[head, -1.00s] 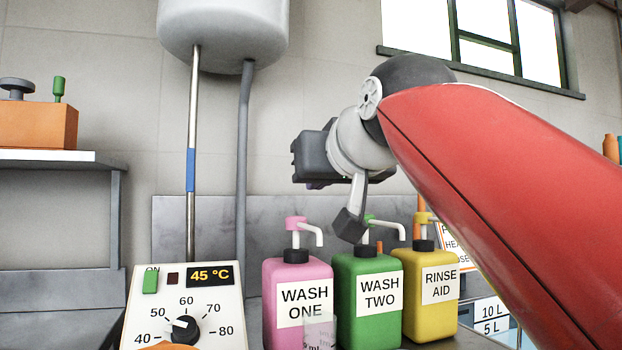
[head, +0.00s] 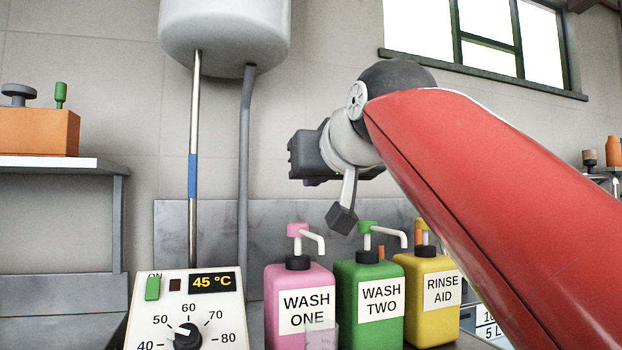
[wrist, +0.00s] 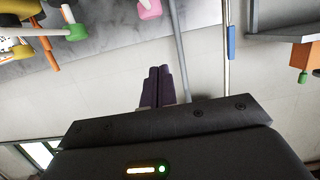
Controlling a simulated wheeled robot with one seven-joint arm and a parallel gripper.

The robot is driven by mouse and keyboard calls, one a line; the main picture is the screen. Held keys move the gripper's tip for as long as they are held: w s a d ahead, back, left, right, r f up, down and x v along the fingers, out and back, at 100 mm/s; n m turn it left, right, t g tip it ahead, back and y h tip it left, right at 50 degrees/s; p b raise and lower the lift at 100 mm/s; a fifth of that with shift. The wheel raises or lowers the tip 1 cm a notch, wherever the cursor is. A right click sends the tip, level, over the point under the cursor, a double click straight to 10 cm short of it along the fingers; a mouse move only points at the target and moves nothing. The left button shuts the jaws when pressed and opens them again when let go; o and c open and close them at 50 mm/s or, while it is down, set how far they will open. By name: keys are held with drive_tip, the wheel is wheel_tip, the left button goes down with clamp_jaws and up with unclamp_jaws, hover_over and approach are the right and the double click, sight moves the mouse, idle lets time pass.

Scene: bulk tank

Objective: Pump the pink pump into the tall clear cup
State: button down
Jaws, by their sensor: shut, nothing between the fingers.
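The pink pump bottle (head: 298,270), labelled WASH ONE, stands upright with its white spout pointing right. Its pink pump head (head: 298,230) is raised; it also shows at the top edge of the wrist view (wrist: 149,8). A clear cup (head: 321,338) with markings stands in front of the pink bottle, cut off by the bottom edge of the head view. My gripper is shut and empty, its dark purple fingers (wrist: 157,72) together in the wrist view. In the head view it is above the bottles, apart from the pink pump, its fingers mostly hidden.
A green WASH TWO bottle (head: 368,275) and a yellow RINSE AID bottle (head: 432,290) stand close to the right. A control box (head: 186,310) reading 45 °C is at the left. A white tank (head: 224,35) with two vertical pipes hangs above. An orange box (head: 40,132) sits on the left shelf.

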hover_over(301, 229)
drive_tip(key=s, duration=0.1)
drive_tip(key=shift+s+d+f, duration=0.15)
drive_tip(key=shift+d+f, duration=0.05)
drive_tip(key=shift+f, duration=0.5)
drive_tip(key=f+b, duration=0.1)
drive_tip(key=f, duration=0.2)
drive_tip(key=shift+w+a+f, duration=0.1)
drive_tip(key=shift+w+f, duration=0.2)
drive_tip(key=shift+f, duration=0.3)
wheel_tip(301, 229, down, 3)
drive_tip(key=shift+r+b, duration=0.1)
drive_tip(key=shift+b, duration=1.15)
wheel_tip(301, 229, up, 5)
drive_tip(key=p, duration=0.4)
drive_tip(key=shift+p, duration=0.4)
drive_tip(key=b+v, duration=0.1)
drive_tip(key=v, duration=0.9)
drive_tip(key=shift+f, duration=0.35)
